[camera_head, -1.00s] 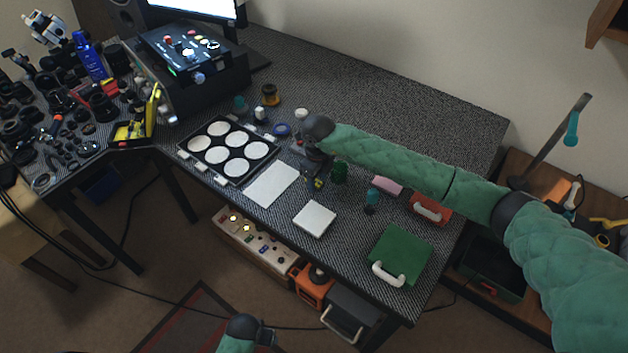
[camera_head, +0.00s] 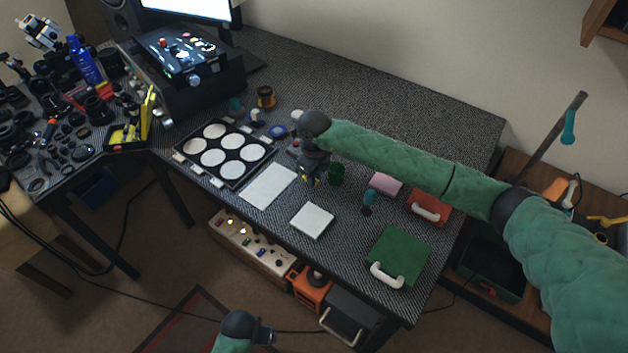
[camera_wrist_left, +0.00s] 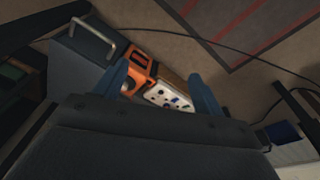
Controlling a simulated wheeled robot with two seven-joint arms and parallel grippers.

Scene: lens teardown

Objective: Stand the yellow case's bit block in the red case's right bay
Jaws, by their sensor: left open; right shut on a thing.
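The yellow case (camera_head: 126,139) stands open at the left end of the desk, its lid raised. The red case (camera_head: 428,207), with a white handle, lies at the right of the desk; its bays do not show. My right gripper (camera_head: 309,180) is over the middle of the desk, pointing down, shut on a small dark thing with yellow on it, which I take to be the bit block; the jaws hide much of it. My left gripper (camera_head: 268,336) is open and empty, low in front of the desk. Its two fingers also show in the left wrist view (camera_wrist_left: 160,92).
A green case (camera_head: 398,255) lies at the front right. A white box (camera_head: 312,220), a white sheet (camera_head: 268,187) and a black tray of white discs (camera_head: 236,178) lie left of it. A green cylinder (camera_head: 336,174) stands close to my right gripper.

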